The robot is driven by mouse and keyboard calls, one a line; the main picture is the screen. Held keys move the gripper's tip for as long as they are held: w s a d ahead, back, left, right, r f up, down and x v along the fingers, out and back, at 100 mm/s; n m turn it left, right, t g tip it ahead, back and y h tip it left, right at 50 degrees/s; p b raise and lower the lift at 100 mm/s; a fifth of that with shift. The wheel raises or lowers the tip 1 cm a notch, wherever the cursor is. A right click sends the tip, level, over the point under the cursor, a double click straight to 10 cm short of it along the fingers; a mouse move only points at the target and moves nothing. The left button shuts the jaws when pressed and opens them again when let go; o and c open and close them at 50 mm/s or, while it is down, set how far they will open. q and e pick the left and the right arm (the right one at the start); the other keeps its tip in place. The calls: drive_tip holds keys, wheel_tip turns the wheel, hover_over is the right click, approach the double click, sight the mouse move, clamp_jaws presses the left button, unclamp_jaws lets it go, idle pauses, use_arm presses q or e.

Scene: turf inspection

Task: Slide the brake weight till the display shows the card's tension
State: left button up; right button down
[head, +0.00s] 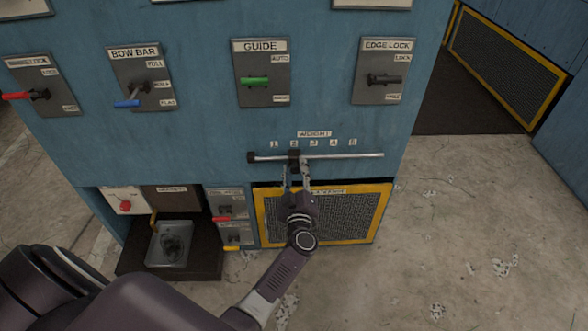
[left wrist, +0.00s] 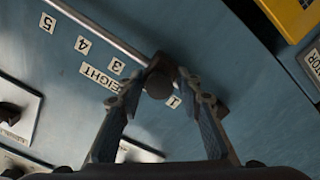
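The brake weight (head: 294,158) is a small dark block on a horizontal metal bar (head: 345,156) under the WEIGHT label, below the number 2. In the left wrist view its round dark knob (left wrist: 158,85) sits between my fingertips. My left gripper (head: 295,168) reaches up to the weight from below, its fingers on either side of the knob and close against it. It also shows in the left wrist view (left wrist: 160,78). No readable tension display or card is in sight. My right gripper is out of view.
Above the bar are the BOW BAR lever (head: 128,103), GUIDE lever (head: 254,81) and EDGE LOCK lever (head: 384,80). A yellow-framed mesh grille (head: 372,215) lies below. A tray (head: 168,246) stands lower left. The bar right of the weight is clear.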

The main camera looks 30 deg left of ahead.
use_arm(q)
drive_tip(key=shift+o, duration=0.3)
drive_tip(key=shift+s, duration=0.1)
drive_tip(key=shift+s+d+f, duration=0.1)
drive_tip(key=shift+s+d, duration=0.15)
drive_tip(key=shift+s, duration=0.1)
drive_tip(key=v, duration=0.6)
drive_tip(key=shift+s+d, duration=0.15)
